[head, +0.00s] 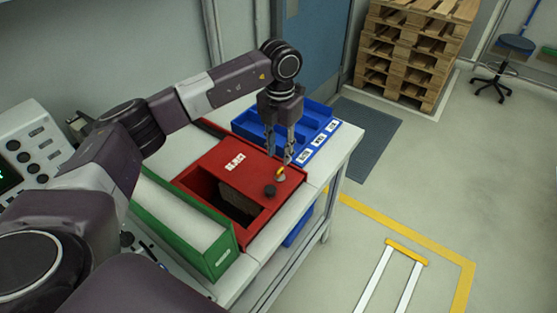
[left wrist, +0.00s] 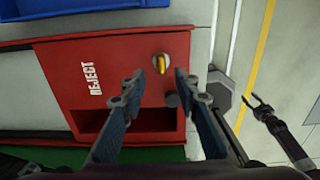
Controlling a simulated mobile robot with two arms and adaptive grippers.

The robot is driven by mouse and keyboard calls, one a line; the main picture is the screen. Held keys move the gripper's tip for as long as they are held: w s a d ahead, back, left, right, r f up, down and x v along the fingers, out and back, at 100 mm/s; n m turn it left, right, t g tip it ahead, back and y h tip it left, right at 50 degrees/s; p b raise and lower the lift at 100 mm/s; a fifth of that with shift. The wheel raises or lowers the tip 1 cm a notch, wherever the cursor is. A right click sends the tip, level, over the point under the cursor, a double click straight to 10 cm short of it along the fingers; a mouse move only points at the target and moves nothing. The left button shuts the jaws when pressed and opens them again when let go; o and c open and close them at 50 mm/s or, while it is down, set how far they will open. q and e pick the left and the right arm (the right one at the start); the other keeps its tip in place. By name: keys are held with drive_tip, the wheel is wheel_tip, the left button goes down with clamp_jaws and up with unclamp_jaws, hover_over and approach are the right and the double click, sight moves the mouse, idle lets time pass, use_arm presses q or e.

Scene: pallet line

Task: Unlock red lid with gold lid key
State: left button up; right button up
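The red lid (head: 222,161) covers part of a red reject box; it also shows in the left wrist view (left wrist: 115,55). The gold key (head: 280,174) stands upright in a pale round lock near the lid's right edge; it also shows in the left wrist view (left wrist: 160,64). My left gripper (head: 279,157) points down just above the key, open and empty. In the left wrist view its fingertips (left wrist: 160,76) are on either side of the key, apart from it. My right gripper (left wrist: 251,97) shows only in the left wrist view, off to the right, and looks open.
A dark knob (head: 270,190) is close to the key. A blue compartmented tray (head: 325,128) stands behind the box and a green bin (head: 222,257) in front. The white table's edge (head: 343,165) is at right, with open floor beyond. Pallets (head: 408,55) stand at the back.

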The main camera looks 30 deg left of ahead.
sight(280, 169)
use_arm(q)
wheel_tip(280, 169, down, 4)
drive_tip(key=shift+s+d+f+p, duration=0.1)
drive_tip(key=shift+s+f+p, duration=0.05)
drive_tip(key=shift+p, duration=0.4)
wheel_tip(280, 169, down, 2)
clamp_jaws()
use_arm(e)
drive_tip(key=shift+s+d+r, duration=0.25)
drive_tip(key=shift+s+r, duration=0.15)
drive_tip(key=shift+s, duration=0.1)
drive_tip(key=shift+s+d+r, duration=0.2)
drive_tip(key=shift+s+r, duration=0.2)
drive_tip(key=shift+s, duration=0.05)
